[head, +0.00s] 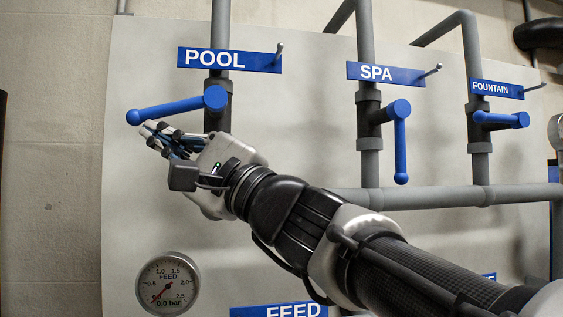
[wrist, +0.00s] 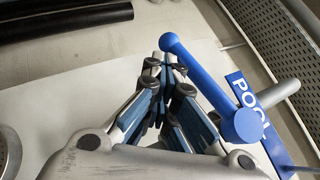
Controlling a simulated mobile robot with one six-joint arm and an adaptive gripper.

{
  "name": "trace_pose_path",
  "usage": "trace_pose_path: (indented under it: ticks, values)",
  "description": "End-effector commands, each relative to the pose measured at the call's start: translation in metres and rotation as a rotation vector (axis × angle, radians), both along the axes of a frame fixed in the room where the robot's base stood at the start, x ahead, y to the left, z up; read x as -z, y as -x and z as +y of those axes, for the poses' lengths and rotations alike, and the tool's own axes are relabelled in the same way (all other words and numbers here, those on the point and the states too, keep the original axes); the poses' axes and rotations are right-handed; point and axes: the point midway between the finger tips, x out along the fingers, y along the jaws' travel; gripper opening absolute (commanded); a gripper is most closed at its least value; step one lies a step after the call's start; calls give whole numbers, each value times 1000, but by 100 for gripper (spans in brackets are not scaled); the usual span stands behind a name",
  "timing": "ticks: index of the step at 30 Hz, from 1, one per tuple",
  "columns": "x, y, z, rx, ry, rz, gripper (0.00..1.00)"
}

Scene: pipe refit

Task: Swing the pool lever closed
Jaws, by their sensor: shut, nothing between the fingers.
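The blue pool lever (head: 178,106) is below the POOL sign (head: 229,60). Its arm points left from its hub, across the vertical pipe's line, with the round knob slightly lower at the left end. The lever also shows in the wrist view (wrist: 203,78), close beside the fingertips. My gripper (head: 150,131) is shut and empty, just below the knob end of the lever. In the wrist view my gripper (wrist: 168,68) has its fingertips together by the knob; I cannot tell if they touch it.
The spa lever (head: 400,145) hangs straight down and the fountain lever (head: 502,119) points sideways. A horizontal grey pipe (head: 440,196) runs below them. A feed gauge (head: 167,283) sits at lower left. The panel left of my gripper is clear.

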Motion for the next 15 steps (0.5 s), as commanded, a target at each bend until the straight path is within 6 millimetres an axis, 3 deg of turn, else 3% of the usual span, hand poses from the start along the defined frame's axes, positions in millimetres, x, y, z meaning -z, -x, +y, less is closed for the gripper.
trace_pose_path:
  ticks: [15]
  values:
    - [-14,2,10,0,1,-1,0]
